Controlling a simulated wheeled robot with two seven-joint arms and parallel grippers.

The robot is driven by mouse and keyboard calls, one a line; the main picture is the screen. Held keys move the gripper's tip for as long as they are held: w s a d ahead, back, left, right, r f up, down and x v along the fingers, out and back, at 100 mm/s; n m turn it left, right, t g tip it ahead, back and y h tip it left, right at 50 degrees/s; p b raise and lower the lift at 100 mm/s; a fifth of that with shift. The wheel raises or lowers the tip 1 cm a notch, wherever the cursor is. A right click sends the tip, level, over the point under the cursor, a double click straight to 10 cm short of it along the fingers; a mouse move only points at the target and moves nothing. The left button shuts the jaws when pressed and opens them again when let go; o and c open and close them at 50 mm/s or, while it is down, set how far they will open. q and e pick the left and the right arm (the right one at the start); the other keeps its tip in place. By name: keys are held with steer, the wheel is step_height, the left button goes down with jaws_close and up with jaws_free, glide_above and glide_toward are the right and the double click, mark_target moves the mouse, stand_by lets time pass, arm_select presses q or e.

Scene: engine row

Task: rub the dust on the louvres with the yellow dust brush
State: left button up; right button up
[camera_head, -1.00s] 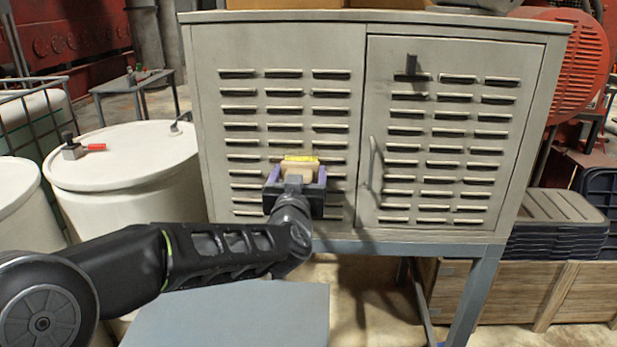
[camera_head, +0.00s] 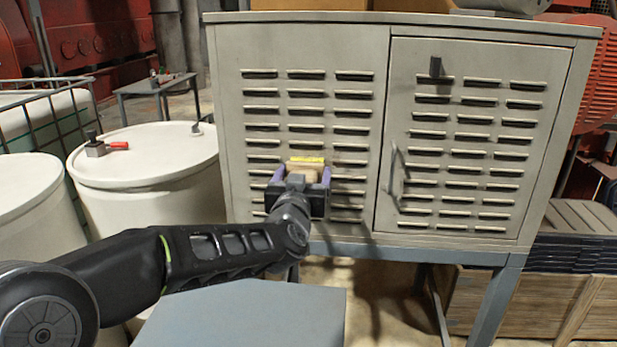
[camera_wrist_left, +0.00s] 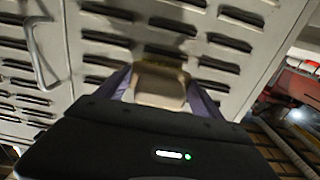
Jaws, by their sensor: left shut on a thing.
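The yellow dust brush (camera_head: 304,166) shows as a pale tan block with a yellow strip on top, in front of the left door's louvres (camera_head: 261,122). My left gripper (camera_head: 299,180) is shut on it, a purple-sided finger on each side. The brush is at the middle louvre column, a little below mid-height of the door. In the left wrist view the tan block (camera_wrist_left: 160,87) sits between the fingers, with the dark yellowish strip beyond it against the louvres. I cannot tell whether the brush touches the slats. No dust stands out clearly. My right gripper is not in view.
White drums (camera_head: 150,160) stand at left. A blue-grey flat surface (camera_head: 245,315) is below my arm. Wooden crates (camera_head: 520,300) and stacked black lids (camera_head: 575,240) stand at right.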

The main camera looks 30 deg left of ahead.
mark_target(287, 172)
arm_select(q)
steer(key=shift+a, duration=0.15)
steer(key=shift+s+a+b, duration=0.25)
steer(key=shift+a+b, duration=0.1)
steer(key=shift+a, duration=0.2)
steer(key=shift+s+a+b, duration=0.2)
steer(key=shift+a+b, duration=0.1)
steer(key=shift+a, duration=0.25)
steer(key=shift+s+a, duration=0.15)
steer(key=shift+a, duration=0.3)
steer(key=shift+a, duration=0.1)
steer(key=shift+s+a+r+b, duration=0.1)
steer(key=shift+s+a+b, duration=0.2)
steer(key=shift+a+b, duration=0.45)
steer(key=shift+s+a+b, duration=0.25)
steer(key=shift+a+b, duration=0.25)
steer(key=shift+a, duration=0.3)
steer(key=shift+a, duration=0.1)
